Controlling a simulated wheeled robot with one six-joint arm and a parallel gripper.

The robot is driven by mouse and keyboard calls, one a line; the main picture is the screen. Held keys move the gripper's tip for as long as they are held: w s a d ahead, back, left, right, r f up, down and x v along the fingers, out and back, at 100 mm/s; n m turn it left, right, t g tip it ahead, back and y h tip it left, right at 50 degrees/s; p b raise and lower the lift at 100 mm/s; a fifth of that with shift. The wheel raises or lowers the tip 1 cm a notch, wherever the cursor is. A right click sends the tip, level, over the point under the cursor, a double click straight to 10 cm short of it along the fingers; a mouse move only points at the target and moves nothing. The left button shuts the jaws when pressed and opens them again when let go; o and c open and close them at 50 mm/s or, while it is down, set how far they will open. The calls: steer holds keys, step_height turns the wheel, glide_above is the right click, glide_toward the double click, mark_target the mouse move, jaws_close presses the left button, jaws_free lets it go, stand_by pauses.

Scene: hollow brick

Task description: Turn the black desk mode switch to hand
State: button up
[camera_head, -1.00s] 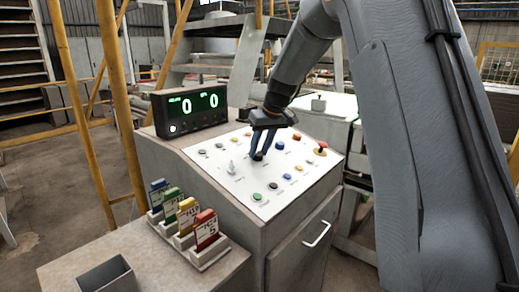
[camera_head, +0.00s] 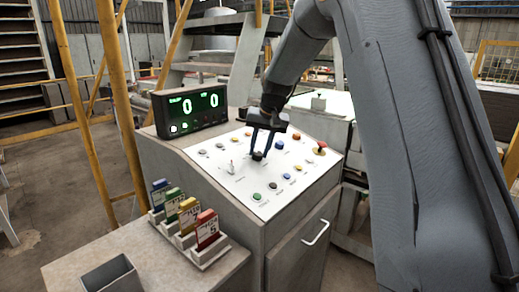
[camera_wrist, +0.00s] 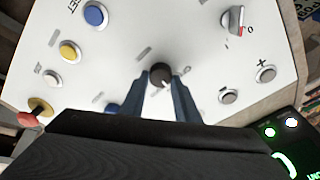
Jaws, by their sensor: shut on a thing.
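The black desk mode switch (camera_wrist: 160,76) is a round knob with a pale pointer mark on the white sloped panel. In the wrist view its mark points toward the lower right. My gripper (camera_wrist: 162,84) is shut on the knob, with one blue finger on each side. In the head view my gripper (camera_head: 259,154) reaches down to the panel, and the dark knob (camera_head: 257,156) shows between the fingertips. The label words around the knob are too small to read.
The desk panel (camera_head: 222,178) carries several coloured buttons, a red mushroom button (camera_head: 320,149) and another switch (camera_wrist: 236,22). A display (camera_head: 190,108) with green zeros stands behind. Coloured cards in holders (camera_head: 206,228) and a grey bin (camera_head: 110,275) are at front left.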

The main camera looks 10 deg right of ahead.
stand_by(0.3)
steer(key=o, duration=1)
steer(key=shift+r, duration=0.1)
steer(key=shift+b+v, duration=1.3)
steer(key=shift+v, duration=2.55)
